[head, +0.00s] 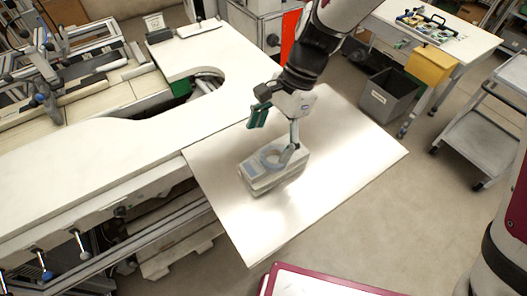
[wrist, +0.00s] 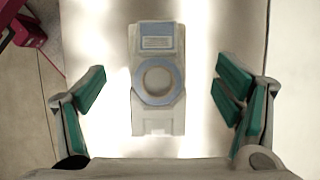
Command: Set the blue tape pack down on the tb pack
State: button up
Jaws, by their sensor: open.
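A pale grey pack with a blue ring and blue label on its top face (wrist: 158,115) lies flat in the middle of the wrist view. In the head view this blue tape pack (head: 250,170) is on the metal sheet, and its side shows layered edges, as if one pack lies on another. A separate tb pack cannot be made out; any lower pack is mostly hidden. My gripper (head: 277,130) is open above the pack. Its green-padded fingers stand on either side of the pack in the wrist view, with clear gaps and nothing held.
The shiny metal sheet (head: 350,150) around the pack is otherwise bare. A white worktop with a rounded cut-out (head: 110,140) adjoins it on the left. A grey bin (head: 385,98), a table and a cart (head: 475,140) stand at right. A red-edged surface (head: 320,284) is at the bottom.

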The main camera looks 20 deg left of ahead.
aim_at(277, 154)
jog(key=shift+v, duration=2.25)
jog(key=s+d+r+n+t, duration=0.2)
jog(key=d+r+n+t, duration=0.2)
jog(key=d+r, duration=0.9)
jog(key=s+d+r+n+t+h, duration=0.1)
jog(key=s+d+n+t, duration=0.1)
jog(key=s+d, duration=0.2)
jog(key=s+d+r+n+t+h, duration=0.1)
jog(key=s+d, duration=0.3)
jog(key=d, duration=0.6)
jog(key=shift+s+d+r+n+t+h, duration=0.3)
jog(key=shift+n+t+h, duration=0.25)
jog(key=shift+t, duration=0.35)
jog(key=shift+f, duration=0.1)
jog(key=shift+c, duration=0.3)
